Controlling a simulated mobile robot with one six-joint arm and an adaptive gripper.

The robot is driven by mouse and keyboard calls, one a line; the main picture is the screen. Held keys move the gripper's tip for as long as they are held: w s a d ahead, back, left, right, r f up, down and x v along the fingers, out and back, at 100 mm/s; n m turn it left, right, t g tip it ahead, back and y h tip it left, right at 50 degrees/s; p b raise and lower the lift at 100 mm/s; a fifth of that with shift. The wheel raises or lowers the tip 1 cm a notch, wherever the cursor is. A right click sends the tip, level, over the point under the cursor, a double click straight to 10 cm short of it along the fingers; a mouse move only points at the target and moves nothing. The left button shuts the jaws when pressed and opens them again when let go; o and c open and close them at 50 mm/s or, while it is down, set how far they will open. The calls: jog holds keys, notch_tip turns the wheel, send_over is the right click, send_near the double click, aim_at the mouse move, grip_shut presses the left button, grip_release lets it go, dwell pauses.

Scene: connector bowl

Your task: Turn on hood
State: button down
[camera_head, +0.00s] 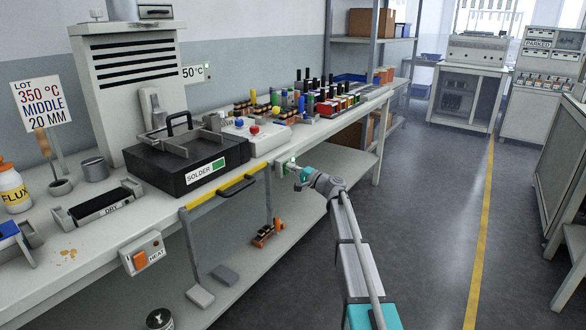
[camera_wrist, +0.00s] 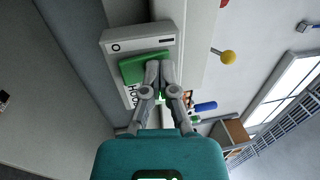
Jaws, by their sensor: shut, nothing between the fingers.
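The hood switch is a light box with a green rocker (camera_wrist: 145,66) and the label HOOD, marked O at one end and a bar at the other. In the head view the switch box (camera_head: 281,166) is on the bench's front edge, partly behind my gripper (camera_head: 296,172). In the wrist view my gripper (camera_wrist: 160,68) is shut and empty, its fingertips over the right part of the rocker. I cannot tell whether they press it or which way it is tipped. The louvered grey hood (camera_head: 135,62) stands at the back of the bench.
A black solder pot (camera_head: 175,165) sits on the bench behind a yellow-striped edge with a dark handle (camera_head: 238,187). An orange HEAT switch (camera_head: 140,259) is on the front edge at left. Several connectors and bottles stand farther right. The aisle floor (camera_head: 430,230) is clear.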

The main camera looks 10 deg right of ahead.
jog(key=shift+d, duration=0.25)
jog(key=shift+s+d, duration=0.1)
jog(key=s+d+r+p, duration=0.2)
jog(key=s+d, duration=0.7)
jog(key=shift+s+d+r+p, duration=0.25)
jog(key=shift+s+r+p, duration=0.05)
jog(key=shift+r, duration=0.05)
jog(key=shift+a, duration=0.1)
